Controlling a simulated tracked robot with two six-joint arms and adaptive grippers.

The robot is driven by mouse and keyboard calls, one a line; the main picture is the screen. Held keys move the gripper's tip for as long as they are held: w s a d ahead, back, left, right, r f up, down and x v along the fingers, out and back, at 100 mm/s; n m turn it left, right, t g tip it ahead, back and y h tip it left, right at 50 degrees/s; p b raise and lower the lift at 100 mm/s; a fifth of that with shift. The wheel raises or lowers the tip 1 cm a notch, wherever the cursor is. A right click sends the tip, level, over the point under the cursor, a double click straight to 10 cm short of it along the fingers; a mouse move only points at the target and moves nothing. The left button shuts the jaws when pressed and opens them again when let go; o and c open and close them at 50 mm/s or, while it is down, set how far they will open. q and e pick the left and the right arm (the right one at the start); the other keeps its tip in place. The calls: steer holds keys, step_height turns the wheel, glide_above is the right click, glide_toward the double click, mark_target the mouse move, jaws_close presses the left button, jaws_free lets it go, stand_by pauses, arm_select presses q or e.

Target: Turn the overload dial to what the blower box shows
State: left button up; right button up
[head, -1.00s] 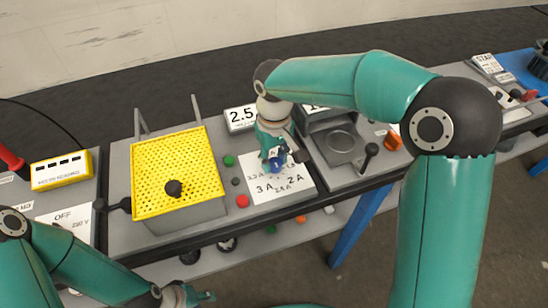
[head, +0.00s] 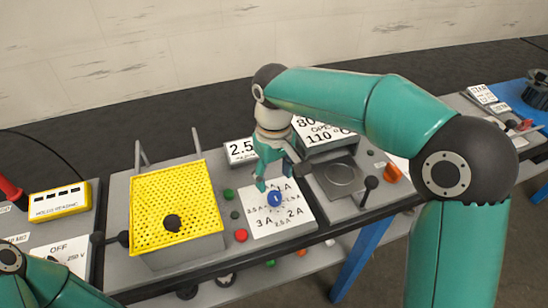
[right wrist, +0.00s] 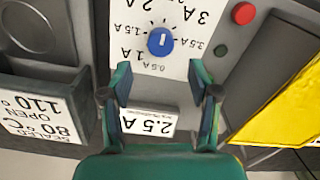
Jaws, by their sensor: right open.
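The overload dial is a blue knob (head: 275,199) with a white mark, on a white scale plate (head: 262,226) marked in amps. In the right wrist view the knob (right wrist: 161,41) appears upside down, its mark in line with the view's vertical; I cannot tell which end points. A sign reading 2.5 A (head: 240,151) stands behind the plate and also shows in the right wrist view (right wrist: 150,122). My right gripper (head: 280,178) is open and empty, just behind and above the knob, apart from it. My left gripper is out of view; only part of its arm shows.
A yellow perforated guard (head: 176,195) stands left of the plate, with green and red buttons (head: 241,236) between. A black-knobbed lever (head: 371,183) and a box reading 80 and 110 °C (head: 325,135) are at right. An OFF sign (head: 62,252) is at left.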

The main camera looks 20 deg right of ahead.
mark_target(274, 194)
step_height(274, 194, up, 6)
steer(key=shift+f, duration=0.1)
stand_by(0.4)
